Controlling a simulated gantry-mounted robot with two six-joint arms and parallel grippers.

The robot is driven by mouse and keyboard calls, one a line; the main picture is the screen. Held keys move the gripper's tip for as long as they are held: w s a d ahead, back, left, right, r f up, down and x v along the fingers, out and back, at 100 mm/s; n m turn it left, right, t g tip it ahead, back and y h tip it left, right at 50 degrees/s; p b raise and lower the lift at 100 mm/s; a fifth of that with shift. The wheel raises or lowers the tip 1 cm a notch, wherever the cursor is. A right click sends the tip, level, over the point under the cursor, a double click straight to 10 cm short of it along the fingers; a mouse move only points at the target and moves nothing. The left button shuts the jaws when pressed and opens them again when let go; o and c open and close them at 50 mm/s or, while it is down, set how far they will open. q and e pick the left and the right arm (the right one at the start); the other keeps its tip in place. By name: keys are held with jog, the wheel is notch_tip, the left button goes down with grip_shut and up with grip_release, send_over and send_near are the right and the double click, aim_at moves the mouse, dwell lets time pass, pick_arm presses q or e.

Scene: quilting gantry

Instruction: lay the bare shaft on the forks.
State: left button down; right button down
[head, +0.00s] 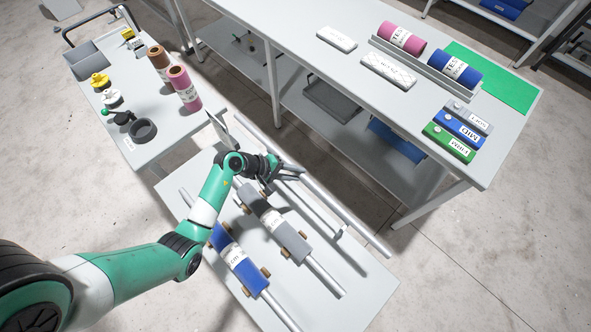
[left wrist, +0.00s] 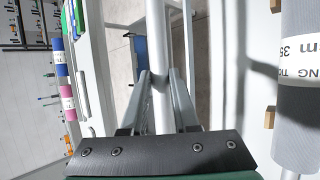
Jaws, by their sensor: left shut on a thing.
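The bare shaft (head: 350,217) is a long pale grey tube running diagonally along the far edge of the low white table in the head view. My left gripper (head: 297,172) is shut on it near its middle. In the left wrist view the shaft (left wrist: 158,60) passes between the two fingers of my left gripper (left wrist: 158,85). An upright pale plate (head: 218,128), seemingly one fork, stands near the shaft's far end. A small light bracket (head: 342,232), perhaps the other, shows nearer. I cannot tell whether the shaft touches either. My right gripper is not in view.
A grey roll (head: 285,236) and a blue roll (head: 240,262) lie on shafts on wooden blocks on the low table (head: 377,292). A side cart (head: 165,143) holds upright rolls. A taller bench (head: 420,80) stands beyond a floor gap.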

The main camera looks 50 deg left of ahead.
pick_arm(q)
notch_tip(320, 180, down, 10)
jog(key=b, duration=0.8)
jog(key=shift+s+f, duration=0.2)
jog(key=shift+s, duration=0.1)
jog(key=shift+f, duration=0.1)
dwell(0.3)
jog(key=c, duration=0.6)
grip_release()
jog(key=shift+s, duration=0.25)
jog(key=shift+a, duration=0.1)
